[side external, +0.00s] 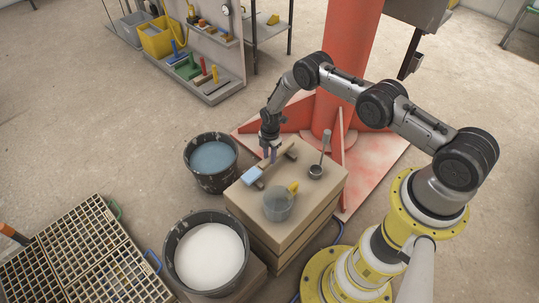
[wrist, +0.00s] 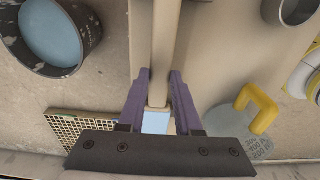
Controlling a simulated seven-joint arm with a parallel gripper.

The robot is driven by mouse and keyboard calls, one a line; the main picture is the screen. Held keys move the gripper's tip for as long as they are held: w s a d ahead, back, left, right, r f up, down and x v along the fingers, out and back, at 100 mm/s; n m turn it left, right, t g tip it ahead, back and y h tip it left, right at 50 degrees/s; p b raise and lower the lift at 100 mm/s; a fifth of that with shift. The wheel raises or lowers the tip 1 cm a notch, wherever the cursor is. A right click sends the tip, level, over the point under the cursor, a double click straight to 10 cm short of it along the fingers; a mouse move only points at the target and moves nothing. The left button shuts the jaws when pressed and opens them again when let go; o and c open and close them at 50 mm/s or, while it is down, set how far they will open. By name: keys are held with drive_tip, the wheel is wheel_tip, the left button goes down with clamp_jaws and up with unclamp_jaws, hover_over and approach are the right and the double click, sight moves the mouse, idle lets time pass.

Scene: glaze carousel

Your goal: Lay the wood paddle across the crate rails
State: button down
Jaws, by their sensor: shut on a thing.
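My gripper (side external: 272,156) points down over the tan box-shaped stand. In the wrist view, its purple fingers (wrist: 161,76) are shut on the wood paddle (wrist: 166,35), a long pale bar running between them. A light blue piece (wrist: 156,122) shows at the paddle's near end; I cannot tell whether it is part of the paddle. In the side view the paddle (side external: 291,153) is close to the stand top, partly hidden by my gripper; I cannot tell whether it touches. The gridded crate (side external: 85,250) stands on the floor at lower left; a corner shows in the wrist view (wrist: 75,127).
A bucket of blue liquid (side external: 211,158) and a bucket of white (side external: 209,257) stand between stand and crate. A red column (side external: 347,60) rises behind.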

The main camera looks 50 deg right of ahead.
drive_tip(key=shift+f, duration=0.3)
drive_tip(key=c, duration=0.6)
unclamp_jaws()
